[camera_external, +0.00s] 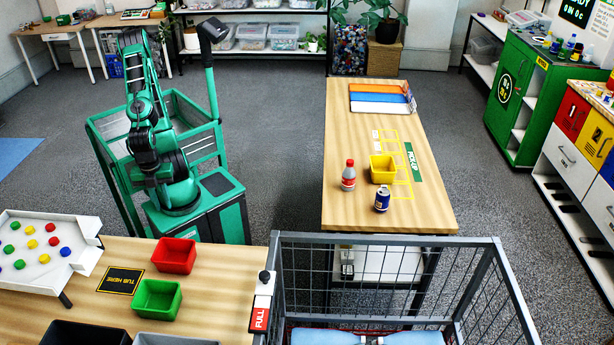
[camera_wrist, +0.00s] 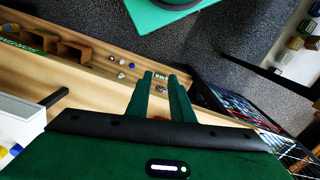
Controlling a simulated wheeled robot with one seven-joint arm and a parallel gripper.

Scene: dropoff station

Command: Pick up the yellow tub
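The yellow tub (camera_external: 382,177) stands upright and looks empty in the external view. It is on the wooden table at the right (camera_external: 345,130), inside yellow floor-plan lines beside a green marked strip. A red-labelled bottle (camera_external: 348,177) stands close to its left and a dark blue can (camera_external: 382,200) just in front of it. My arm is folded upright at the left, well away from the tub. In the wrist view my gripper (camera_wrist: 160,76) shows two green fingers apart, with a gap between them and nothing clearly held. I cannot make out the yellow tub there.
A wire cage cart (camera_external: 400,254) stands before the right table. Open grey floor (camera_external: 285,130) lies between my base and that table.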

